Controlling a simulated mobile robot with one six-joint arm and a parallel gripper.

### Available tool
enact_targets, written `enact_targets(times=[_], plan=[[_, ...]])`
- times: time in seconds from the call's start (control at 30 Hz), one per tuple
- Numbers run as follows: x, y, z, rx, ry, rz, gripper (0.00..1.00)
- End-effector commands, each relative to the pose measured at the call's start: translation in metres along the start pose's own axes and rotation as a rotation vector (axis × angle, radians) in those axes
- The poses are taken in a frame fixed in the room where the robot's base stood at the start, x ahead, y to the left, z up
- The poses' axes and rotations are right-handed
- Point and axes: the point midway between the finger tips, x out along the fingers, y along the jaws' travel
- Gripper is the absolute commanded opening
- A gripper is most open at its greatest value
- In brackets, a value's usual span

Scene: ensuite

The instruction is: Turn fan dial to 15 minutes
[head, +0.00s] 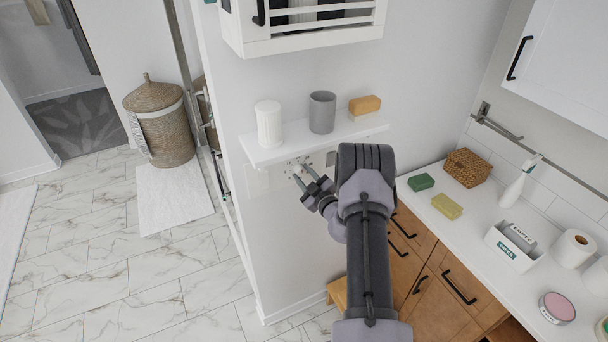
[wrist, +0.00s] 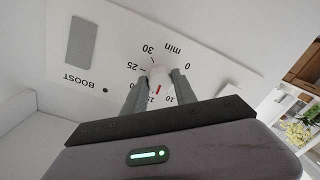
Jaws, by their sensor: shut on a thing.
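The fan dial (wrist: 158,74) is a small white knob with a red pointer mark (wrist: 158,88), on a white control panel (wrist: 115,50) whose printing appears upside down. My gripper (wrist: 158,78) is shut on the dial, one finger on each side. The red mark points down and slightly left, toward the printed 15, with the 10 to its right. The 0, 25 and 30 are also readable; a finger seems to cover the 20. In the head view, my gripper (head: 303,174) reaches the panel (head: 260,181) on the wall below the shelf; the dial is not clear there.
The white shelf (head: 297,144) just above my gripper holds a white ribbed cup (head: 268,123), a grey cup (head: 322,112) and an orange block (head: 364,105). A counter (head: 481,230) with several items lies to the right. The tiled floor at left is mostly clear.

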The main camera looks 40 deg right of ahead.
Motion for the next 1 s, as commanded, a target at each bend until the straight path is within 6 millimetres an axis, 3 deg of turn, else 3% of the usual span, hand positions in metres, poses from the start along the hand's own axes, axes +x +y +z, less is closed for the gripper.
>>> enact_targets(times=[0.63, 0.67, 0.73, 0.77, 1.0], plan=[[-0.0002, -0.0005, 0.0004, 0.044, 0.001, -0.002, 0.00], [-0.0002, -0.0006, 0.0004, 0.044, 0.001, -0.002, 0.37], [-0.0001, -0.0005, 0.0004, 0.044, 0.001, -0.002, 0.51], [-0.0001, -0.0004, 0.0003, 0.044, 0.001, -0.001, 0.55], [0.0000, -0.0002, 0.0002, 0.044, 0.001, -0.001, 0.55]])
